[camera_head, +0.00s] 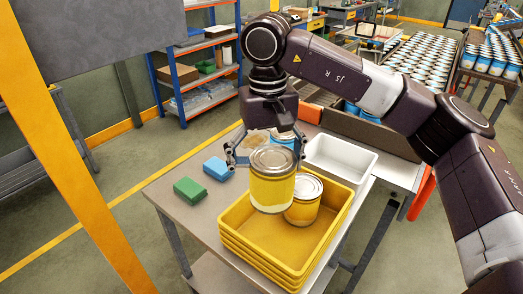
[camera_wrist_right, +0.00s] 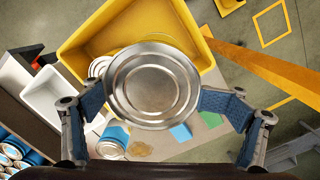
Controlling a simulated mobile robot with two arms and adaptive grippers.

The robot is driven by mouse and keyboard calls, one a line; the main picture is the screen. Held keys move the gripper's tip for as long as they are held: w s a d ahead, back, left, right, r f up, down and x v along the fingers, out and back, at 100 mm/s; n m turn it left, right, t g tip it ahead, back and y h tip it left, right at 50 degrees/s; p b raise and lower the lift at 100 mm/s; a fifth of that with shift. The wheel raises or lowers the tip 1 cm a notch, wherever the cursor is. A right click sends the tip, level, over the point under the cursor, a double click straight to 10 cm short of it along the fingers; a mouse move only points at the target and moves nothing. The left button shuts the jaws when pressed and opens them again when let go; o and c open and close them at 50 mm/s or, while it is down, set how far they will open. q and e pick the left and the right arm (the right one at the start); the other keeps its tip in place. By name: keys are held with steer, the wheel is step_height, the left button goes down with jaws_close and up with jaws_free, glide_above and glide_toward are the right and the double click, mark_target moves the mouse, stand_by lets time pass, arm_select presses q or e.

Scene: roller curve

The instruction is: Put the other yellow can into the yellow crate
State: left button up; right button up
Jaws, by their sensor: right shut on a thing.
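A yellow can (camera_head: 271,184) with a silver lid hangs upright in my right gripper (camera_head: 265,150), over the left back part of the yellow crate. In the right wrist view its round lid (camera_wrist_right: 153,86) sits between the two blue finger pads of my right gripper (camera_wrist_right: 155,98). The yellow crate (camera_head: 262,250) stands on the table. Another yellow can (camera_head: 304,203) stands upright inside the crate, near its back right; in the right wrist view it is mostly hidden behind the held can. My left gripper is not in view.
The table (camera_head: 172,192) also holds a green block (camera_head: 190,190), a blue block (camera_head: 218,168), a white bin (camera_head: 340,157) and a blue can (camera_head: 281,139) behind my gripper. A yellow post (camera_head: 75,130) rises at the left. The front of the crate is empty.

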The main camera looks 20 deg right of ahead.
mark_target(274, 185)
steer(key=shift+s+d, duration=0.1)
steer(key=shift+s, duration=0.1)
steer(key=s+b, duration=0.1)
steer(key=s, duration=0.1)
steer(key=shift+s, duration=0.3)
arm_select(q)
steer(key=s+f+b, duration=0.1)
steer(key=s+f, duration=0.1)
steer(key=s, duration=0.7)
arm_select(e)
steer(key=shift+s+f, duration=0.5)
steer(key=shift+f, duration=0.25)
steer(key=f, duration=0.1)
steer(key=w+f+b, duration=0.1)
steer(key=shift+w+f, duration=0.2)
steer(key=shift+f, duration=0.1)
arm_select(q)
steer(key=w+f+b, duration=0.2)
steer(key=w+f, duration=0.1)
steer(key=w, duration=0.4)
arm_select(e)
step_height(274, 185, down, 3)
steer(key=shift+w, duration=0.1)
arm_select(q)
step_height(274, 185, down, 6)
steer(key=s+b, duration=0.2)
steer(key=b, duration=0.4)
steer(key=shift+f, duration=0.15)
arm_select(e)
step_height(274, 185, down, 8)
